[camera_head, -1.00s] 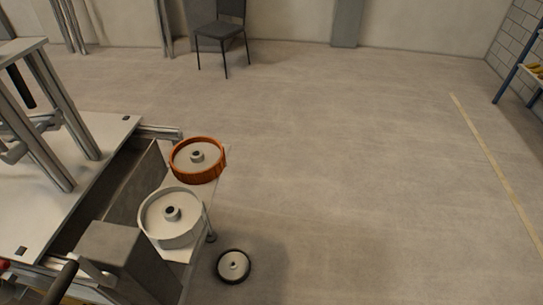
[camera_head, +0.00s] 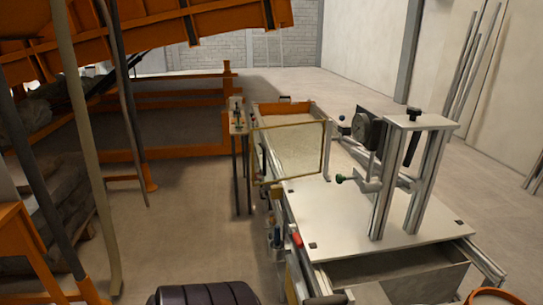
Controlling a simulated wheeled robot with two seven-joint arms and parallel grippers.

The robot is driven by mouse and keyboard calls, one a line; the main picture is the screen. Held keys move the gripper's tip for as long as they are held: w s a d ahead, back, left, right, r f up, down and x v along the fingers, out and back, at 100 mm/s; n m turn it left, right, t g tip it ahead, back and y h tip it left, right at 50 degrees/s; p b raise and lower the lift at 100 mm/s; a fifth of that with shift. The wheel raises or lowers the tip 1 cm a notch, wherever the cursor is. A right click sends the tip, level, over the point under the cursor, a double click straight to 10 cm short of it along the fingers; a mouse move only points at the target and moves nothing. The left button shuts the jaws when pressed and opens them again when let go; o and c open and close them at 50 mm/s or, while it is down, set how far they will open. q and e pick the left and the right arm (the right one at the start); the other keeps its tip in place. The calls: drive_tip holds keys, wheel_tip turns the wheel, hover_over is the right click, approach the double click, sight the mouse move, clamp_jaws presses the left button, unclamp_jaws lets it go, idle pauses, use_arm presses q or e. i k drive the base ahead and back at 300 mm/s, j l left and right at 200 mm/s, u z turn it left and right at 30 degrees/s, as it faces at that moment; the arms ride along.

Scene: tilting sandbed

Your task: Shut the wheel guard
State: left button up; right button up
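A clear panel in a thin yellow-brown frame (camera_head: 288,152) stands upright at the left side of the white-topped bench (camera_head: 335,215). It looks like a swung-out guard, but I cannot tell for sure. A dark round wheel-like part (camera_head: 369,131) is at the metal post frame (camera_head: 398,180) on the bench, uncovered on the side I see. A gap of bench top lies between the panel and this part. Neither of my grippers is in view.
A sand-filled tray with orange ends (camera_head: 284,108) is behind the panel. A large orange tilted structure (camera_head: 150,38) hangs at the upper left. A dark ribbed cylinder (camera_head: 205,294) is at the bottom edge. Floor left of the bench (camera_head: 190,215) is clear.

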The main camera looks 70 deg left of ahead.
sight(264, 171)
drive_tip(key=u, duration=2)
